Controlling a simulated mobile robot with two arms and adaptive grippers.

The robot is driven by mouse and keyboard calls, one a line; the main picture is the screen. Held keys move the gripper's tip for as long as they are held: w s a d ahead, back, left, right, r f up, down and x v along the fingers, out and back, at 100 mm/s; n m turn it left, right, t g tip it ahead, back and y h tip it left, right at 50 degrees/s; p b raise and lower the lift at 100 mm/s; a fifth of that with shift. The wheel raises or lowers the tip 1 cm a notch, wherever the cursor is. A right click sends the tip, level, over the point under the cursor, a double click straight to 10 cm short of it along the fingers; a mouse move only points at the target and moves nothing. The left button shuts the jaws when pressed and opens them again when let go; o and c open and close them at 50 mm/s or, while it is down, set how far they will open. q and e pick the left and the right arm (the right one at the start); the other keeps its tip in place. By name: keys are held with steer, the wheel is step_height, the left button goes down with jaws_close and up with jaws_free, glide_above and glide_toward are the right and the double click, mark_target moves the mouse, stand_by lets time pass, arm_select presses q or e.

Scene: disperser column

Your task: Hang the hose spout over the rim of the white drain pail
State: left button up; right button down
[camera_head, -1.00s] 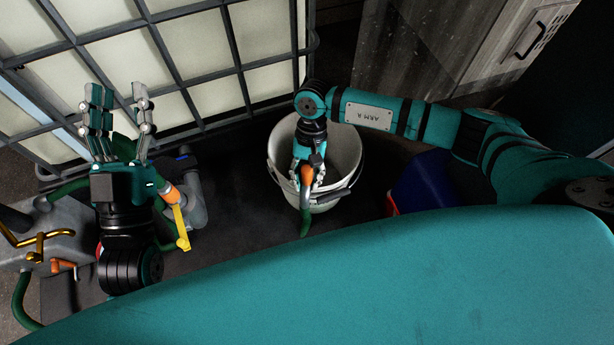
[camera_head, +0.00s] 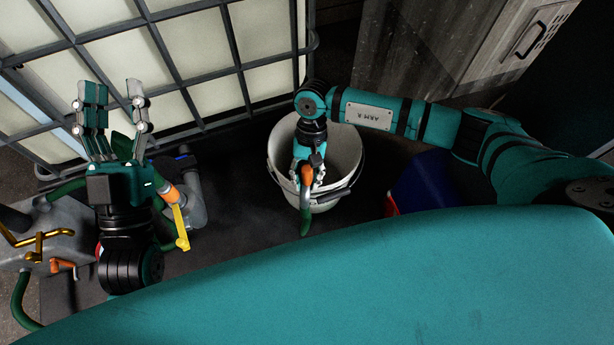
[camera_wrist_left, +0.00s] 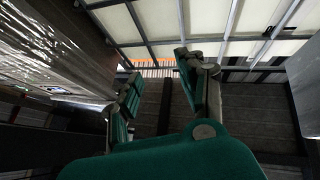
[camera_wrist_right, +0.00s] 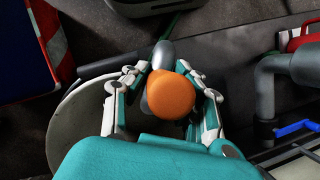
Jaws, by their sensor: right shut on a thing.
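The white drain pail (camera_head: 346,150) stands upright on the dark floor in the head view. My right gripper (camera_head: 307,180) is over its near rim, shut on the hose spout by its orange part (camera_head: 307,173). The green hose (camera_head: 305,222) hangs down in front of the pail. In the right wrist view, the orange part (camera_wrist_right: 170,95) sits between the fingers, with a grey curved piece beyond it and the pail (camera_wrist_right: 68,130) at left. Whether the spout touches the rim is hidden. My left gripper (camera_head: 114,104) is open and empty, fingers pointing up, away from the pail.
A caged white tank (camera_head: 200,50) stands behind. Grey piping with a yellow lever (camera_head: 180,228) is by my left gripper. A grey block with a brass handle (camera_head: 40,240) is at far left. A blue and red object (camera_head: 420,185) stands right of the pail.

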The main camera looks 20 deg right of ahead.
arm_select(q)
steer(key=shift+s+r+t, duration=0.25)
steer(key=shift+r+t, duration=0.15)
arm_select(e)
steer(key=shift+f, duration=0.1)
stand_by(0.4)
steer(key=c, duration=1.2)
jaws_free()
steer(key=shift+o, duration=1)
steer(key=v, duration=1.2)
